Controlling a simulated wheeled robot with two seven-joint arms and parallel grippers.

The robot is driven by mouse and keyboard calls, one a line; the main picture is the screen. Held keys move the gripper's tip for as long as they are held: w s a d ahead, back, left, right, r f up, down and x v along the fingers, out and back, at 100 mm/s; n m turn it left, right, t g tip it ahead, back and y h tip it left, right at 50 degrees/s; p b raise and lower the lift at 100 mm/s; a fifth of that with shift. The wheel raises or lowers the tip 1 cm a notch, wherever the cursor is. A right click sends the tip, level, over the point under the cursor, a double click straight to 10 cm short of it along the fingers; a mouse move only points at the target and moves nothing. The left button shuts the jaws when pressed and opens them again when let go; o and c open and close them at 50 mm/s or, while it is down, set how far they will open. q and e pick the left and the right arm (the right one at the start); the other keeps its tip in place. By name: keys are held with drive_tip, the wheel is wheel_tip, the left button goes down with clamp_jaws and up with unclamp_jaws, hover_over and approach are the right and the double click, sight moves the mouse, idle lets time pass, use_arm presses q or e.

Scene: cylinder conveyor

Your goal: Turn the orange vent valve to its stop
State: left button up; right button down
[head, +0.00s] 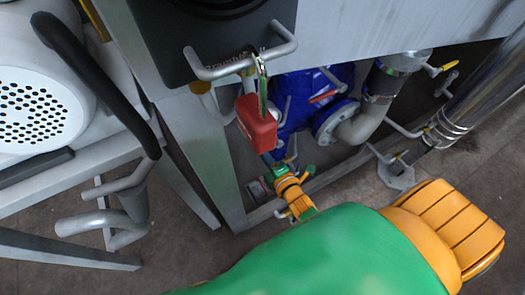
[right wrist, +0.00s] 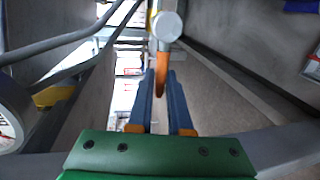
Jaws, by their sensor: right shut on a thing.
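The orange vent valve's handle (right wrist: 160,78) shows in the right wrist view as a narrow orange lever hanging below a pale round end (right wrist: 167,26). My right gripper (right wrist: 161,80) has one blue finger on each side of the handle and is shut on it. In the head view my green and orange right arm reaches down to the lower part of the machine. There the right gripper (head: 269,162) is small and partly hidden under a red block, and I cannot make out the valve handle. My left gripper is not in view.
The red block (head: 257,121) hangs below a metal bar handle (head: 240,62). A blue pump body (head: 305,92) with a pale pipe (head: 368,122) sits in the open bay. A metal frame (head: 205,160) stands left of my right wrist. Open floor (head: 175,250) lies in front.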

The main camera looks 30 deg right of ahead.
drive_tip(key=shift+f, duration=0.1)
idle(0.3)
drive_tip(key=c, duration=0.8)
unclamp_jaws()
drive_tip(key=shift+c, duration=0.2)
drive_tip(key=s+r+p, duration=0.1)
drive_tip(key=s, duration=0.6)
drive_tip(key=shift+r+p, duration=0.2)
drive_tip(key=shift+p, duration=0.1)
drive_tip(key=shift+d, duration=0.1)
